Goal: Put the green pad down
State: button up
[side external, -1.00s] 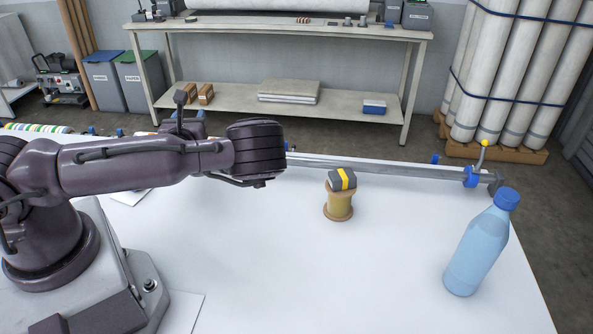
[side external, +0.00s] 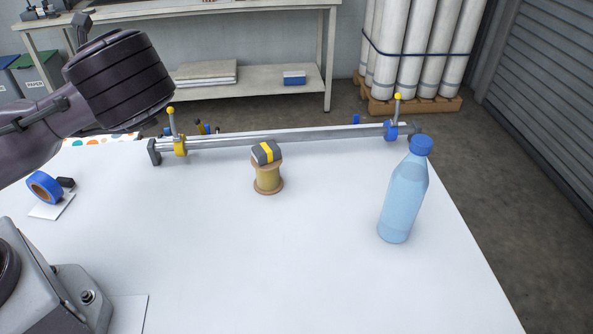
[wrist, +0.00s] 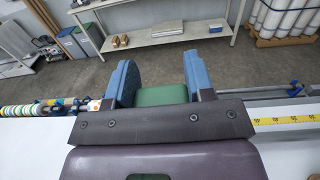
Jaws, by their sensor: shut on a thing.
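In the wrist view my gripper (wrist: 160,78) has its two blue fingers closed on the green pad (wrist: 162,96). The pad sits between the fingers, and its lower part is hidden behind the dark bar of my gripper. The pad looks held up above the white table (side external: 300,260), though its height cannot be judged. In the side external view neither the gripper's fingers nor the pad shows; only my arm is at the upper left.
A wooden spool (side external: 268,181) carries a grey block with a yellow band (side external: 266,153). A blue bottle (side external: 404,195) stands on the right. A metal bar (side external: 300,135) with clamps runs along the back edge. The front middle is clear.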

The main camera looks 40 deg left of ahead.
jog(key=w+d+r+m+t+h, duration=0.1)
jog(key=w+d+m+t+h, duration=0.35)
jog(key=d, duration=1.35)
jog(key=w+d+m+t+h, duration=0.1)
jog(key=w+d+m+h, duration=0.6)
jog(key=d, duration=1.1)
notch_tip(320, 180, down, 11)
jog(key=w+n+h, duration=0.1)
jog(key=n+h, duration=0.1)
jog(key=w+f, duration=0.3)
jog(key=w, duration=0.1)
jog(key=w+d+f, duration=0.1)
jog(key=w+f, duration=0.2)
jog(key=w, duration=0.1)
jog(key=w+d+f, duration=0.1)
jog(key=w+f, duration=0.2)
jog(key=w, duration=0.2)
jog(key=shift+d, duration=0.2)
jog(key=shift+w+f, duration=0.3)
jog(key=shift+f, duration=0.2)
jog(key=shift+d+f, duration=0.1)
jog(key=shift+f, duration=1.3)
